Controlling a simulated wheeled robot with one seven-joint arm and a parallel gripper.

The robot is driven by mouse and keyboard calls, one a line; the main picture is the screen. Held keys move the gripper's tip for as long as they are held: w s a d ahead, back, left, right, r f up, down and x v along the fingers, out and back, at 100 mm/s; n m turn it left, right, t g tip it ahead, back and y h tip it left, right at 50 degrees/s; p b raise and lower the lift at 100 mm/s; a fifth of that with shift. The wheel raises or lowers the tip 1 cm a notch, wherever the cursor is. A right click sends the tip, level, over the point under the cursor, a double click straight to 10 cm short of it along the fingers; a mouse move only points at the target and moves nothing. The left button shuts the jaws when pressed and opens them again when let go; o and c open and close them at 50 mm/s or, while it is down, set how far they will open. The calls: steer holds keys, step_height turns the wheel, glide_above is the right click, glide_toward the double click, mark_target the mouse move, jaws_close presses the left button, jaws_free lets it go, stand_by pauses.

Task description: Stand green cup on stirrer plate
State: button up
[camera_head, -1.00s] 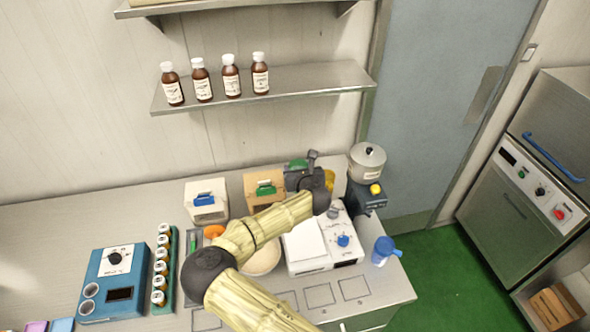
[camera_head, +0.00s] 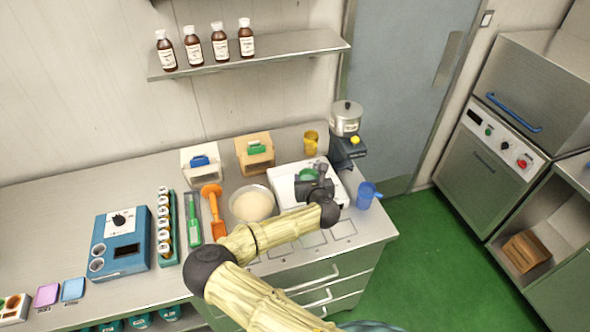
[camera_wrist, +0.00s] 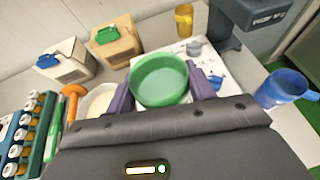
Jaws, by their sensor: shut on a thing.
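The green cup (camera_wrist: 160,80) is held between the two fingers of my gripper (camera_wrist: 163,88) in the wrist view, its open top facing the camera. In the head view only a bit of the green cup (camera_head: 308,174) shows beside my gripper (camera_head: 312,180), the rest hidden by it. The white stirrer plate (camera_head: 284,183) lies behind and below my gripper, largely covered by it. In the wrist view the plate (camera_wrist: 188,48) shows past the cup's far rim. I cannot tell whether the cup touches the plate.
A yellow cup (camera_head: 311,142) stands behind the plate and a blue cup (camera_head: 366,195) to its right. A dark device with a metal pot (camera_head: 346,118) stands at the back right. A bowl (camera_head: 252,204) and orange tool (camera_head: 212,208) are left of the plate.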

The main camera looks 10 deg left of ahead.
steer(key=s+d+f+m+h+b, duration=0.1)
steer(key=s+d+f, duration=0.3)
steer(key=d, duration=0.6)
steer(key=s+d+f+m+h+b, duration=0.2)
steer(key=s+d+f, duration=0.3)
steer(key=d, duration=0.5)
steer(key=shift+s+d+t+h+b, duration=0.35)
steer(key=shift+s+t+h, duration=0.05)
steer(key=shift+s+h, duration=0.25)
steer(key=shift+w+f, duration=0.1)
